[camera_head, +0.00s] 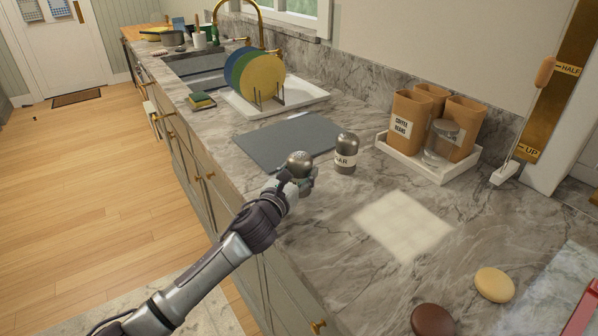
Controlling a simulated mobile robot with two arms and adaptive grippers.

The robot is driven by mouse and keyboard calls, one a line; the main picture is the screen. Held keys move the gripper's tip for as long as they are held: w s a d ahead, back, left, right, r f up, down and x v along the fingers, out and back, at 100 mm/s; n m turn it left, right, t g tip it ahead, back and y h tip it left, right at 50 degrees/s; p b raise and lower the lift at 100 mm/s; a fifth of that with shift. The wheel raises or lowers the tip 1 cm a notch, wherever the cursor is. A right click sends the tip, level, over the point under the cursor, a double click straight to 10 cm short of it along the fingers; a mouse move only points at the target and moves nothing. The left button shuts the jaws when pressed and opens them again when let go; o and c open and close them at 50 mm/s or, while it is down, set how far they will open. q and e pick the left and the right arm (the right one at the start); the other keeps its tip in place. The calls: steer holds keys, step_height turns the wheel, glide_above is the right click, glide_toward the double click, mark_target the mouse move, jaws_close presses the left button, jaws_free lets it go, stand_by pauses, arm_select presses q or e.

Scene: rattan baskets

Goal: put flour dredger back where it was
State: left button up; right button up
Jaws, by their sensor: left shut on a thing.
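The flour dredger (299,158) is a small metal shaker with a domed top. My left gripper (297,178) is shut on it near the front edge of the marble counter. The gripper hides most of its lower part, and I cannot tell whether it touches the counter. A similar metal shaker with a white label ending in "AR" (346,154) stands upright just to its right. My right gripper is not in view.
A grey mat (275,145) lies behind the dredger. A white tray (405,162) holds brown paper bags and a glass jar. A pale square patch (403,225), a brown round item (433,320) and a tan one (494,284) lie at the right. Bare counter lies between.

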arm_select(q)
steer(key=o, duration=1.3)
steer(key=shift+r, duration=0.2)
steer(key=shift+s+a+f, duration=0.15)
steer(key=shift+s+a, duration=0.05)
steer(key=shift+s, duration=0.15)
steer(key=v, duration=1.1)
steer(key=shift+s, duration=0.15)
